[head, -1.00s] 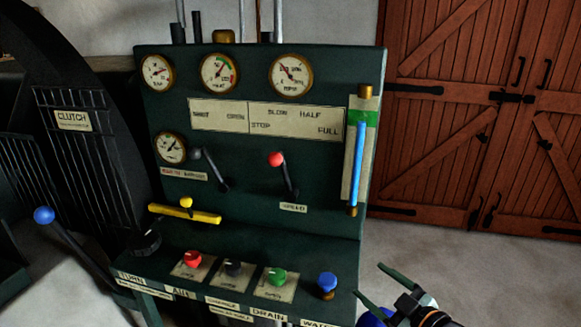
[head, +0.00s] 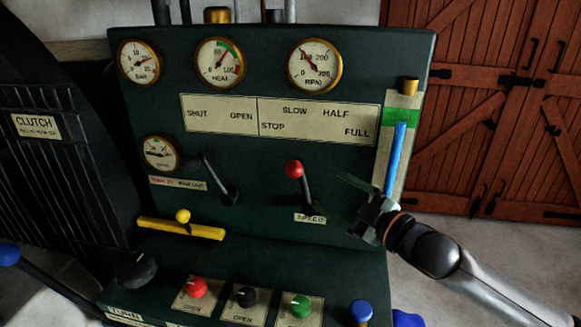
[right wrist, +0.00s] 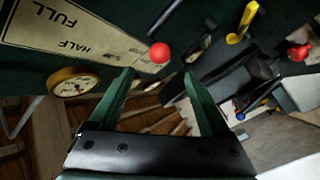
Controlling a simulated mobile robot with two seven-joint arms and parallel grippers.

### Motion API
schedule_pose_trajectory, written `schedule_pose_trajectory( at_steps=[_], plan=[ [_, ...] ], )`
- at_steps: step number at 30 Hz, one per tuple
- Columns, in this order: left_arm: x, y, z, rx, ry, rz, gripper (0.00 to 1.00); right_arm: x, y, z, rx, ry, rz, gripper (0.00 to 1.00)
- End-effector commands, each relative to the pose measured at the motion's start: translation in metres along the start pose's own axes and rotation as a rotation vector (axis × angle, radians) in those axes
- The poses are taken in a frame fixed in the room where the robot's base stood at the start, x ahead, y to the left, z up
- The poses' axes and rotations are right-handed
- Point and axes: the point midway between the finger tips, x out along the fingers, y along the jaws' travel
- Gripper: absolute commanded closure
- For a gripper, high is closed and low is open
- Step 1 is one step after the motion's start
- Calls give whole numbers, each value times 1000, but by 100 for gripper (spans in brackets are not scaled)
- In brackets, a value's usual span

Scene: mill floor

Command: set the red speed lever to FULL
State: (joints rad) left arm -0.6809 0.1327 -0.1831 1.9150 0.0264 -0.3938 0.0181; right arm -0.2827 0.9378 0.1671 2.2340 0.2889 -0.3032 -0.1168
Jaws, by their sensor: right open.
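The red speed lever (head: 294,169) is on the dark green panel above its SPEED plate. Its red knob is at the top, and its dark arm leans slightly up and left from the pivot. The scale plate (head: 318,121) above reads STOP, SLOW, HALF and FULL, with FULL at the right. My right gripper (head: 335,198) is open and empty, just right of the lever and apart from the knob. In the right wrist view the red knob (right wrist: 160,53) shows beyond the gap between the open fingertips. My left gripper is out of view.
A black-knobbed lever (head: 218,178) stands left of the speed lever. A yellow handle (head: 182,228) lies lower left. Red (head: 195,287), black and green knobs are on the ledge below. A blue sight tube (head: 395,160) is close to my right gripper.

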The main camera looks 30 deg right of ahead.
Motion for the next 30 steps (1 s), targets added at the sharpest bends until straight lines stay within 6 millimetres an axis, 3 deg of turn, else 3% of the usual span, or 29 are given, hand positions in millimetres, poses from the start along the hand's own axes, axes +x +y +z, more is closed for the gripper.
schedule_pose_trajectory(
  at_steps=[30],
  plan=[
    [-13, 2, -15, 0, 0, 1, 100, 110, 0, -1, 1, 0, 0, 19]
  ],
)
